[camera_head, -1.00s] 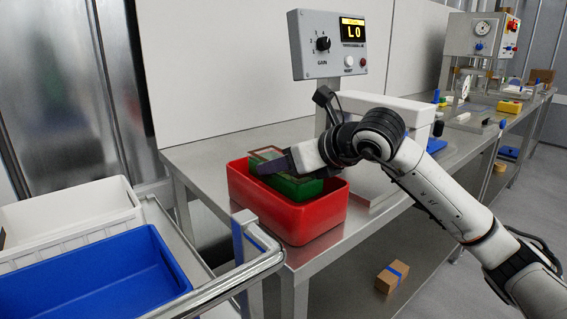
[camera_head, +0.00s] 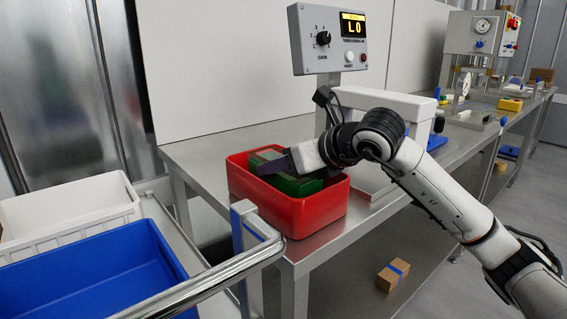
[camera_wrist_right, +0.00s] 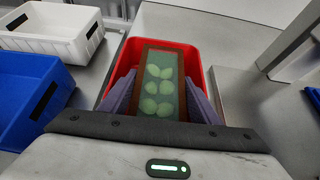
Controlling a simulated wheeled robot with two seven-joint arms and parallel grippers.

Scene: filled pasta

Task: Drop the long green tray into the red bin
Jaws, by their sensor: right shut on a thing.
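The red bin (camera_head: 300,217) stands at the near left end of the steel bench. The long green tray (camera_head: 302,187) is inside the bin's opening, with its upper part showing above the bin's front wall. In the right wrist view the tray (camera_wrist_right: 161,92) has a brown rim and holds several pale green round pieces. My right gripper (camera_head: 272,166) is shut on the tray, with a finger on each long side. The red bin (camera_wrist_right: 196,62) shows around the tray's far end there. Whether the tray touches the bin floor is hidden. My left gripper is not in view.
A blue bin (camera_head: 95,277) and a white bin (camera_head: 65,213) sit on a trolley at the left, its metal rail (camera_head: 215,282) close to the red bin. A control box (camera_head: 329,45) stands behind. A white-topped stand (camera_head: 385,101) is right of the bin.

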